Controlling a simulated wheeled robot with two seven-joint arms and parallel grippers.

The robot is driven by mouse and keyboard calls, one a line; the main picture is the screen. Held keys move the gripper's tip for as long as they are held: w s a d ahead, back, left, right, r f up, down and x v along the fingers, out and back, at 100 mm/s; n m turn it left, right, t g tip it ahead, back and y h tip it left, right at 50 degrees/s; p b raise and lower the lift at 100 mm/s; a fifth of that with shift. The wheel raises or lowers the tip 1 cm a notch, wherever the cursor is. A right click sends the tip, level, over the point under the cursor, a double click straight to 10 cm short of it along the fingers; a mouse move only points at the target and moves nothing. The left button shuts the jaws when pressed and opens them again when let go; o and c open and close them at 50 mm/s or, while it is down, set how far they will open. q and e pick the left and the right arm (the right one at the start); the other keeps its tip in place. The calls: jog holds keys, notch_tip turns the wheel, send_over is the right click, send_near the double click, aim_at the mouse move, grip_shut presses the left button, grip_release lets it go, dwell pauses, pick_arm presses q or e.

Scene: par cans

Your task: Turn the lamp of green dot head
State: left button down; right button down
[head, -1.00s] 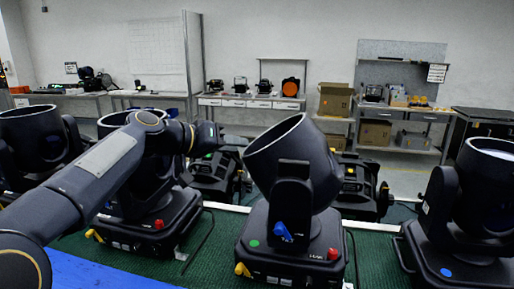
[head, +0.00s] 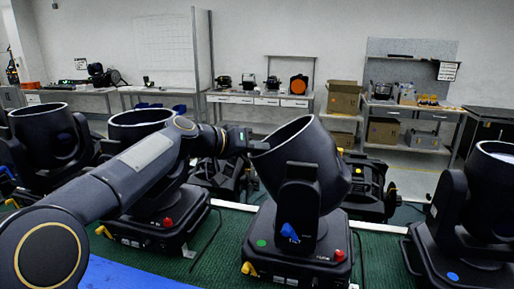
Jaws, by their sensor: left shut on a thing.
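The green dot head is a dark moving-head lamp in the middle of the head view. My left gripper (head: 257,147) reaches in from the left and is shut on the left edge of the barrel's rim. The fingertips are small and dark against it, so the exact contact is hard to see. My right gripper is not in view.
A blue-dot head (head: 485,240) stands at the right. More dark units lie behind. Workbenches with boxes (head: 344,97) line the back wall.

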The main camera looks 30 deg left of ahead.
aim_at(278, 140)
pick_arm(q)
jog(key=r+p, duration=0.1)
jog(key=d+r+m+y+p, duration=0.1)
jog(key=p, duration=0.1)
jog(key=r+g+p, duration=0.1)
jog(key=p, duration=0.1)
jog(key=shift+w+d+r+y, duration=0.15)
jog(key=shift+d+r+y, duration=0.05)
jog(key=shift+r+y, duration=0.1)
jog(key=shift+d+r+p, duration=0.15)
jog(key=shift+r+p, duration=0.05)
jog(key=shift+p, duration=0.2)
jog(key=shift+w+d+r, duration=0.2)
jog(key=shift+d+r, duration=0.15)
jog(key=shift+r, duration=0.2)
jog(key=shift+w+d+r+p, duration=0.15)
jog(key=shift+d+r+p, duration=0.45)
jog(key=shift+d+r, duration=0.25)
jog(key=shift+d, duration=0.25)
